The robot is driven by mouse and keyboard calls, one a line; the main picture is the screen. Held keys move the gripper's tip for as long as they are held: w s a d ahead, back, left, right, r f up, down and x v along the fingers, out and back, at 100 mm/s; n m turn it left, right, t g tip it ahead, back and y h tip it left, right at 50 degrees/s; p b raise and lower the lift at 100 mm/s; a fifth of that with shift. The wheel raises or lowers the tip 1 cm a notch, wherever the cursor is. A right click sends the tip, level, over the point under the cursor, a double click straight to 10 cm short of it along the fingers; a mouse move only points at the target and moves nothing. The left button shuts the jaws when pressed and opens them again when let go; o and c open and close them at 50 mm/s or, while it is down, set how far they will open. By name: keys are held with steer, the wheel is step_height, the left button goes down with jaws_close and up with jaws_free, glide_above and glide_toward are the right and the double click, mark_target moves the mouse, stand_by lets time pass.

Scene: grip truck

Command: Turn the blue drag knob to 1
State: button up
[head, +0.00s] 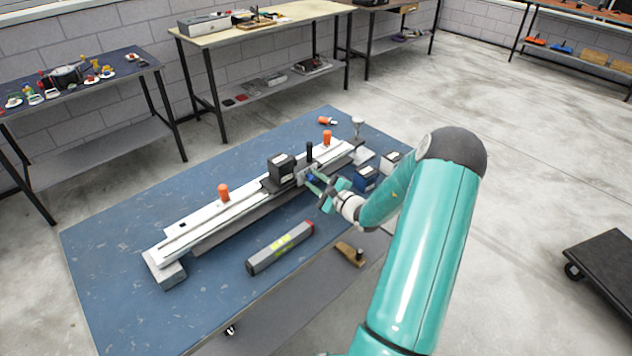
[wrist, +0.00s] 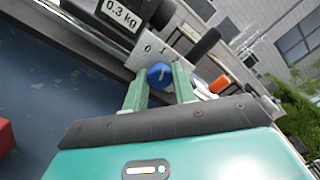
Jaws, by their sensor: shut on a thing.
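The blue drag knob (wrist: 160,73) sits on a light metal plate (wrist: 140,60) marked 0 and 1. It also shows as a small blue spot in the head view (head: 311,177). My gripper (wrist: 160,84) has one green finger on each side of the knob and is shut on it. In the head view my gripper (head: 317,184) reaches the plate from the right. A light mark shows on the knob's face, but I cannot tell which number it points to.
The long white rail (head: 205,219) with orange knobs (head: 223,191) lies across the blue table (head: 110,280). A grey level-like bar (head: 280,248) lies in front. A black handle (wrist: 205,44) rises beside the plate.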

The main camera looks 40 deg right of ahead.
steer(key=shift+s+f, duration=0.1)
steer(key=o, duration=1)
steer(key=shift+a, duration=0.1)
